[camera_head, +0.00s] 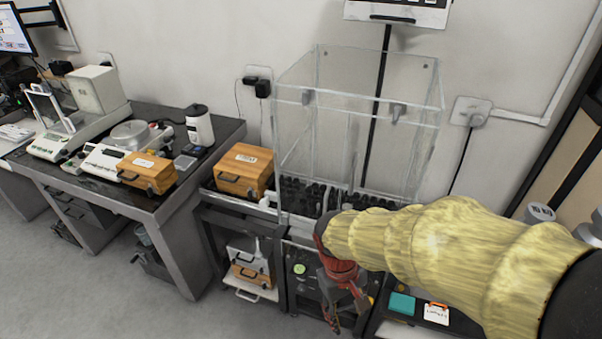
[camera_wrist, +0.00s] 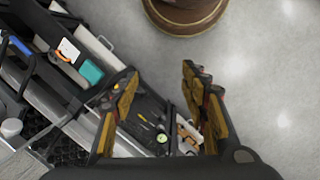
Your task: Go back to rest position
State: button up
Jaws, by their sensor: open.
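My arm, in a yellow sleeve, reaches in from the right in the head view. My gripper (camera_head: 345,303) hangs at its end, pointing down in front of the table with the clear box. In the wrist view my gripper (camera_wrist: 165,90) has its two fingers spread apart, with nothing between them but the floor and a shelf edge behind. It is open and empty. The clear box (camera_head: 330,120) stands on the table behind my gripper, and part of that table is hidden by my arm.
A wooden case (camera_head: 244,170) sits left of the clear box, and another wooden case (camera_head: 147,172) is on the left table (camera_head: 215,130) with scales. A teal box (camera_head: 402,303) lies low beside my gripper. Grey floor (camera_head: 110,300) is free at front left.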

jog(key=s+d+r+m+t+y+p, duration=0.1)
jog(key=s+d+r+m+t, duration=0.1)
jog(key=r, duration=0.8)
jog(key=s+d+r+m+t+p, duration=0.1)
jog(key=s+d+r+m+t, duration=0.2)
jog(key=d+r, duration=0.3)
notch_tip(320, 180, up, 5)
jog(key=shift+s+d+f+t+y+p, duration=0.15)
jog(key=shift+s+t+y+p, duration=0.2)
jog(key=shift+t, duration=0.55)
jog(key=shift+w, duration=0.1)
